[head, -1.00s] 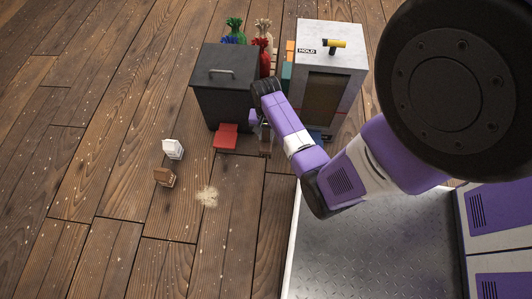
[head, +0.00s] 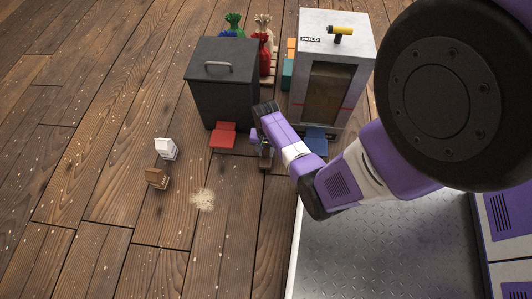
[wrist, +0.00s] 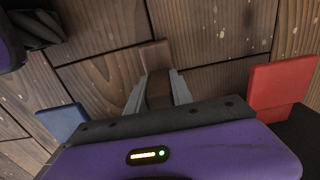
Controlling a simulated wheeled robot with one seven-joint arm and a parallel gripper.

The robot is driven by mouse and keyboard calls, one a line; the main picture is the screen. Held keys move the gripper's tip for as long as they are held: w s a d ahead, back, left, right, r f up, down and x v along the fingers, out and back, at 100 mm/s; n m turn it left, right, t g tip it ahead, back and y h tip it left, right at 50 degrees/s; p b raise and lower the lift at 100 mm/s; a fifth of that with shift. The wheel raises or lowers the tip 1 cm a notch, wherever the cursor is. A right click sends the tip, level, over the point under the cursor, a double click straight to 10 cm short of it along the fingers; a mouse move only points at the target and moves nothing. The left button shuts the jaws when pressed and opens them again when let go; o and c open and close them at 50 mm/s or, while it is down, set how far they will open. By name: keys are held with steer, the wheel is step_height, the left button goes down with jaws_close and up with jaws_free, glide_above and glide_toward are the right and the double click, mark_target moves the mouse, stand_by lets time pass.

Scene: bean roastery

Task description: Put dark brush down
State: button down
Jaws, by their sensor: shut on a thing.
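My gripper (wrist: 157,98) is shut on the dark brush (wrist: 158,88), a brown piece between its two grey fingers in the wrist view. A wider brown end of the brush shows past the fingertips, against the floor planks. In the head view my gripper (head: 264,153) is low over the floor, between a red panel (head: 223,136) and a blue panel (head: 315,141). The brush is small and dark there. I cannot tell whether it touches the floor.
A dark lidded bin (head: 222,85) and a grey cabinet (head: 335,75) marked HOLD stand behind the gripper. A white object (head: 166,149) and a brown object (head: 157,178) sit on the floor at left. A pale spill (head: 202,200) lies nearby.

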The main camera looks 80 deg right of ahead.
steer(key=c, duration=1.1)
jaws_free()
